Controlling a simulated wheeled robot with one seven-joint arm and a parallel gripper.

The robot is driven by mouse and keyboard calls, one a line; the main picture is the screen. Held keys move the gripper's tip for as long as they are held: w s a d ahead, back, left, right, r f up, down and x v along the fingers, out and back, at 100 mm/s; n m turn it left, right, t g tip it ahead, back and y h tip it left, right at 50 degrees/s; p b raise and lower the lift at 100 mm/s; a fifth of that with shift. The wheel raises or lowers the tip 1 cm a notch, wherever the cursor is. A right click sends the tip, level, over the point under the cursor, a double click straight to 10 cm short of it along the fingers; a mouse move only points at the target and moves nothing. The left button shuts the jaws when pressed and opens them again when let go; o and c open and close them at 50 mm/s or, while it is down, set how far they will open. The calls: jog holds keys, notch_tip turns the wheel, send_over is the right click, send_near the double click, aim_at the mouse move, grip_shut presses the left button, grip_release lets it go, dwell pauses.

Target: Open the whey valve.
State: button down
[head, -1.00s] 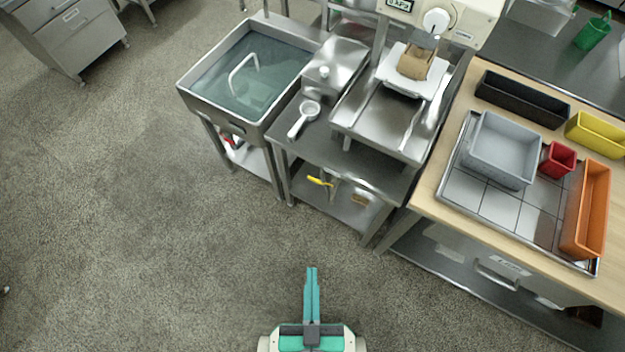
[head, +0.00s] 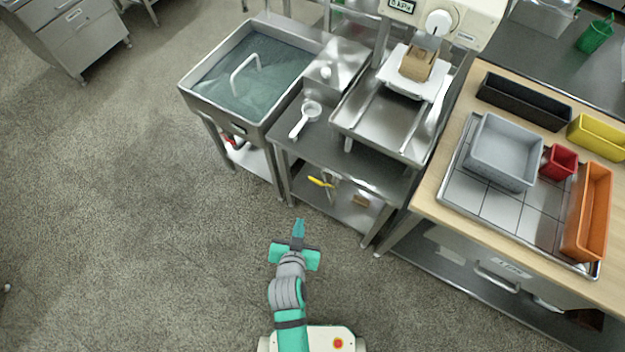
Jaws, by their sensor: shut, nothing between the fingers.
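A steel vat (head: 185,92) with greenish liquid and a white bent handle stands at the upper left. Under its front is a small red-handled fitting (head: 236,143) on a pale pipe, which looks like the whey valve; I see no label that confirms it. Its exact handle angle is too small to tell. My gripper (head: 299,222) is shut and empty, over the open floor in front of the steel bench, below and to the right of the vat fitting and well apart from it.
The steel bench (head: 350,160) right of the vat holds a white scoop (head: 306,118); a yellow-handled tool (head: 320,182) is beneath it. A wooden table (head: 432,198) with several bins stands at right.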

jog(key=w+r+m+g+h, duration=0.2)
jog(key=w+m+h, duration=0.1)
jog(key=w, duration=1)
jog(key=shift+d+r+m+g, duration=0.3)
jog(key=shift+r+m, duration=0.1)
send_over(313, 180)
jog(key=s, duration=0.2)
notch_tip(313, 180, down, 10)
jog(key=shift+w+r, duration=0.15)
jog(key=shift+r, duration=0.05)
jog(key=shift+s+a+f, duration=0.1)
jog(key=shift+s+f, duration=0.1)
jog(key=shift+f, duration=0.55)
jog(key=shift+w+h, duration=0.2)
jog(key=shift+h, duration=0.1)
